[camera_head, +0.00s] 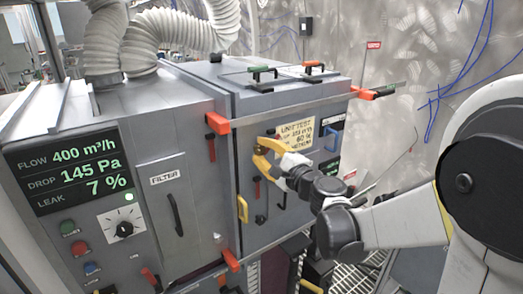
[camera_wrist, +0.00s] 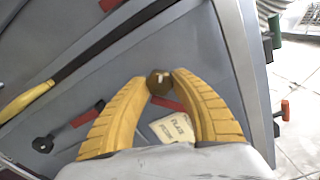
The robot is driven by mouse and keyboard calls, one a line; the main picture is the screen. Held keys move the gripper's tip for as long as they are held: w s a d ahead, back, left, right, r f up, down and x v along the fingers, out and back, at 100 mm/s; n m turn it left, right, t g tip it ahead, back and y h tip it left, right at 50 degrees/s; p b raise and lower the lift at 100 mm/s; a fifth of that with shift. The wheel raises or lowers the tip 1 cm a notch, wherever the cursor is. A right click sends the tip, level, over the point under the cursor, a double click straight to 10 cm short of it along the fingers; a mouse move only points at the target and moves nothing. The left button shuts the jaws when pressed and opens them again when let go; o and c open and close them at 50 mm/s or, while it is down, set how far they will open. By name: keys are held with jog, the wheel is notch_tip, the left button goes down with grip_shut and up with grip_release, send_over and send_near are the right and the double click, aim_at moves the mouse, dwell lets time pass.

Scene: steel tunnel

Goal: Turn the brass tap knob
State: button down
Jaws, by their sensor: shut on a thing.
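The brass tap knob (camera_wrist: 159,83) sits on the grey cabinet front, between the tips of my yellow gripper fingers in the wrist view. My gripper (camera_wrist: 160,88) is shut on it, with one finger on each side. In the head view my gripper (camera_head: 263,146) reaches from the right to the cabinet front, beside the yellow "UNIT TEST" label (camera_head: 296,134). The fingers hide most of the knob there.
The grey cabinet (camera_head: 235,170) carries several red and black handles. A display panel (camera_head: 70,168) reads flow 400, drop 145 Pa and leak 7 %. White corrugated hoses (camera_head: 165,35) rise at the back left. A red-ended bar (camera_head: 365,94) juts from the cabinet's right edge.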

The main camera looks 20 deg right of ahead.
jog(key=m, duration=0.5)
jog(key=shift+m, duration=0.3)
jog(key=m, duration=0.4)
jog(key=shift+a+m, duration=0.1)
jog(key=shift+m, duration=0.2)
jog(key=c, duration=1.1)
grip_release()
jog(key=shift+f, duration=0.1)
jog(key=shift+o, duration=0.2)
jog(key=v, duration=1.2)
